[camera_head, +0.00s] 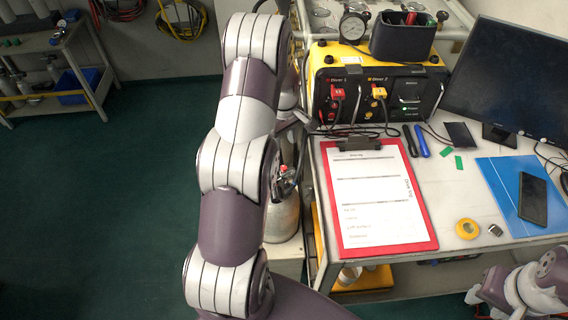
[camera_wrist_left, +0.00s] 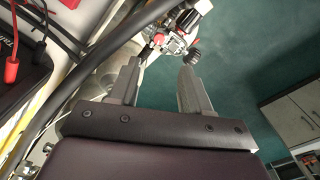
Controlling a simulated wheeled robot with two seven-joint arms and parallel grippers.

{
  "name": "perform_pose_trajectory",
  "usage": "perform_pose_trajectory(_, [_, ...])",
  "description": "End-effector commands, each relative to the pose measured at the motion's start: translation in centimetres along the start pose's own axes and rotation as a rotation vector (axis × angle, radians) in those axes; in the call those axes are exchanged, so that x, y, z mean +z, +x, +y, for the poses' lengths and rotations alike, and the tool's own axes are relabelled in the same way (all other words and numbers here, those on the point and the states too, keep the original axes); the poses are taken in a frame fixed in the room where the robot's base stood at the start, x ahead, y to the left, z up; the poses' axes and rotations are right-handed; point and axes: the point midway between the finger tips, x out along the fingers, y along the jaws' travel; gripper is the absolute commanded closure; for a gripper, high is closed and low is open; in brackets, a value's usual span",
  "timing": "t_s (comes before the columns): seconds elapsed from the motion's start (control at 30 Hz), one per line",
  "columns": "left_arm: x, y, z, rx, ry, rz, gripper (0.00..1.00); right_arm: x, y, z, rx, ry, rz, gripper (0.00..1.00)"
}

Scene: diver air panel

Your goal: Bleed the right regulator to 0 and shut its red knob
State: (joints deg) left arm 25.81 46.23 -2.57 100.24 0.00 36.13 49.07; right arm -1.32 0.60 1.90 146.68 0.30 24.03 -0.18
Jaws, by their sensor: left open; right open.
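A metal regulator (camera_head: 287,182) with a red part (camera_head: 284,168) sits on top of a pale cylinder (camera_head: 281,218), left of the bench and partly hidden by my left arm. My left gripper (camera_wrist_left: 158,72) is open and empty, apart from the regulator. My right gripper (camera_head: 474,308) is open at the bottom right, partly cut off.
A yellow-black diver panel (camera_head: 375,95), a gauge (camera_head: 353,27), a dark bin (camera_head: 402,38) and a monitor (camera_head: 518,80) stand at the bench's back. A red clipboard (camera_head: 430,236) lies in front. A dark hose (camera_wrist_left: 75,85) crosses the wrist view. Green floor (camera_head: 110,200) is clear at left.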

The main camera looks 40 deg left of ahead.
Motion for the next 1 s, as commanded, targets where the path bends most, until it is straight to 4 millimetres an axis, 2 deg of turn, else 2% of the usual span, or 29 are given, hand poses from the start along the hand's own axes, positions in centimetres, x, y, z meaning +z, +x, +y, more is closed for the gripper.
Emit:
perform_pose_trajectory(0.2, [0.1,4.8,-0.1,-0.003,0.003,-0.003,0.52,-0.1,-0.5,0.0,0.0,0.0,0.0,0.57])
perform_pose_trajectory(0.4, [0.1,8.7,-0.1,-0.002,0.004,-0.002,0.52,-0.1,-0.9,0.0,0.0,0.0,0.0,0.57])
perform_pose_trajectory(0.6, [0.1,10.6,0.0,0.0,0.005,0.0,0.52,-0.1,-1.0,0.0,0.0,0.0,0.0,0.57])
perform_pose_trajectory(0.9, [0.1,10.9,0.0,0.001,0.005,0.001,0.52,-0.1,-1.0,0.0,0.0,0.0,0.0,0.57])
perform_pose_trajectory(0.97, [0.1,10.9,0.0,0.001,0.005,0.001,0.72,-0.1,-1.0,0.0,0.0,0.0,0.0,0.57])
perform_pose_trajectory(1.0, [0.1,10.9,0.0,0.001,0.005,0.001,0.85,-0.1,-1.0,0.0,0.0,0.0,0.0,0.57])
